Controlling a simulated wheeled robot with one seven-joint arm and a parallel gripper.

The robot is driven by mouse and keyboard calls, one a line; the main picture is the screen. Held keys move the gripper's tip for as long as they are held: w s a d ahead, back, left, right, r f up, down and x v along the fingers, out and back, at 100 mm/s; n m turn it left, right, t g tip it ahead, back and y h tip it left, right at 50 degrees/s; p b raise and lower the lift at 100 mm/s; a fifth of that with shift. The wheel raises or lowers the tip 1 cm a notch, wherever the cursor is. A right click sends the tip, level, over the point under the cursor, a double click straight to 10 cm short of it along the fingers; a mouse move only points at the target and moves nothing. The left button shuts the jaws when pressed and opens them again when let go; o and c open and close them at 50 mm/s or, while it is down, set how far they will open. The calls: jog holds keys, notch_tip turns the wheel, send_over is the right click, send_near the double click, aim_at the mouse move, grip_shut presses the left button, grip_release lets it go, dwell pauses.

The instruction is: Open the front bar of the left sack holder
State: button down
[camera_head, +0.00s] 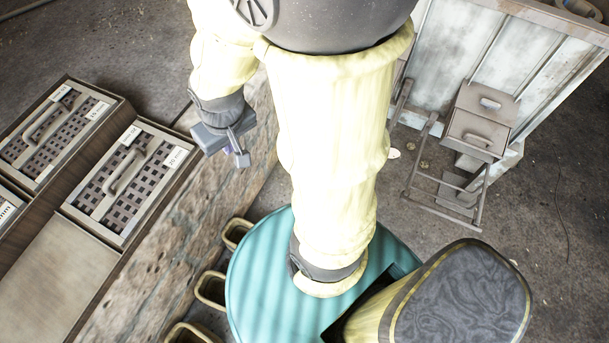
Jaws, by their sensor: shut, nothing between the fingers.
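My gripper (240,157) is shut and empty. It hangs at the upper left of the view, above the edge of a stone wall and apart from anything else. A rusty metal frame of thin bars (446,212) stands at the right, beside a pale metal-sided machine. It may be a sack holder, but I cannot tell for sure, nor whether it is the left one. Its lower bar runs near the floor. My arm covers the middle of the view and may hide more of the frame's left side. My gripper is well to the left of this frame.
A brown metal box with a handle (478,130) sits at the frame's upper part. The pale machine panel (480,50) rises behind it. Crates with handled grid lids (130,180) stand at the left. Several open bins (210,288) line the wall. Bare floor (560,220) lies at the right.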

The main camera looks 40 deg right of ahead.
jog(key=s+d+f+m+t+y+b, duration=0.2)
jog(key=d+f+m+b, duration=0.8)
jog(key=f, duration=0.8)
jog(key=s+d+f+m+t+y+b, duration=0.2)
jog(key=s+d+f+m+y+b, duration=0.2)
jog(key=d+f+m+b, duration=0.6)
jog(key=s+d+f+m, duration=0.1)
jog(key=d+f+m, duration=0.6)
jog(key=d+f, duration=0.2)
jog(key=shift+d+y, duration=0.4)
jog(key=shift+d, duration=0.35)
jog(key=shift+w, duration=0.1)
jog(key=w+a+r+b+x, duration=0.1)
jog(key=b+x, duration=0.1)
jog(key=x, duration=1.1)
jog(key=shift+w+r, duration=0.15)
jog(key=shift+w, duration=0.15)
